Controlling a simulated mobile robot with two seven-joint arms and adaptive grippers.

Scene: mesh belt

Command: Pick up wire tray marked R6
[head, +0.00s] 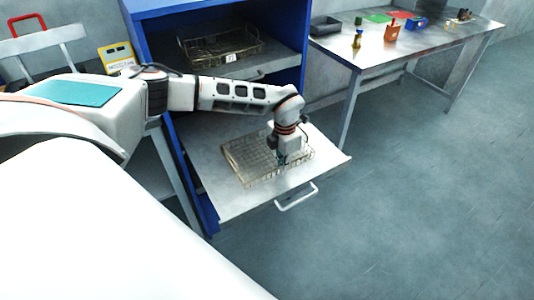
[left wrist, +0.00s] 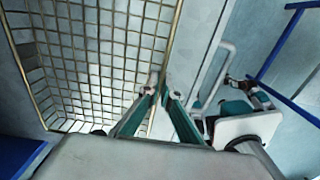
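A wire mesh tray (head: 247,164) lies flat on the pulled-out metal shelf (head: 240,203) of the blue rack. Its mesh floor and rim fill the upper left of the left wrist view (left wrist: 100,50). I cannot read any mark on it. My left gripper (head: 282,160) points down at the tray's right part. In the left wrist view its two fingertips (left wrist: 162,92) are close together, one on each side of the tray's rim. I cannot tell whether they press on it. My right gripper is not in view.
Another wire tray (head: 215,50) with a small white tag stands on the upper shelf. The blue rack's uprights (head: 305,40) flank the shelves. A metal table (head: 400,45) with a grey bin and small objects stands at the right. The floor in front is clear.

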